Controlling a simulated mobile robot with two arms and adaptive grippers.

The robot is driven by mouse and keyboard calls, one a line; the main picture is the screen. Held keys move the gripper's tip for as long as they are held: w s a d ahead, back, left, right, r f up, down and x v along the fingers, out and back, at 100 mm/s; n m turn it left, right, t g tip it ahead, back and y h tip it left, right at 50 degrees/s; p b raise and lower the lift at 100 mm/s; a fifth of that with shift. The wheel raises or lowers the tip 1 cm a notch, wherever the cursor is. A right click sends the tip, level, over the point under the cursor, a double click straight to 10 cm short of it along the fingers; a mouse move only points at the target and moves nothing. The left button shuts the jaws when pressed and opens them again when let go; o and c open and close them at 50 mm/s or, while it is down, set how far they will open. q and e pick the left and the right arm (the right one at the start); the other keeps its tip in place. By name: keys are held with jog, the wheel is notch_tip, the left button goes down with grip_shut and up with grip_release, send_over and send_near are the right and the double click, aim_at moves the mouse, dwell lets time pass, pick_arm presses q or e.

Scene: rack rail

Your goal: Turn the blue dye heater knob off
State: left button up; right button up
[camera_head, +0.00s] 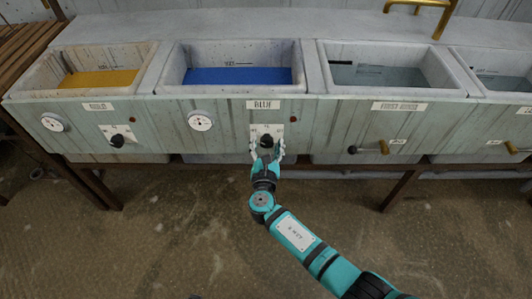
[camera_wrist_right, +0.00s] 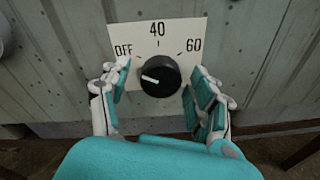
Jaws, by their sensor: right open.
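The blue dye heater knob (camera_wrist_right: 160,76) is round and black, on a white plate (camera_wrist_right: 155,38) marked OFF, 40 and 60. Its white pointer line points left, on the OFF side of the dial. In the head view the knob (camera_head: 267,140) sits under the BLUE label (camera_head: 263,104), below the basin of blue dye (camera_head: 238,75). My right gripper (camera_head: 267,157) is at the plate. In the wrist view its open fingers (camera_wrist_right: 162,92) stand on either side of the knob, with visible gaps. My left gripper is out of view.
A dial gauge (camera_head: 201,120) is left of the blue knob. The yellow dye basin (camera_head: 95,78) has its own black knob (camera_head: 117,141) further left. Open floor lies in front.

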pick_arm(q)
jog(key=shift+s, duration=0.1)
pick_arm(e)
jog(key=s+r, duration=0.1)
jog(key=s, duration=1)
jog(key=shift+s+a, duration=0.2)
jog(key=shift+s, duration=0.15)
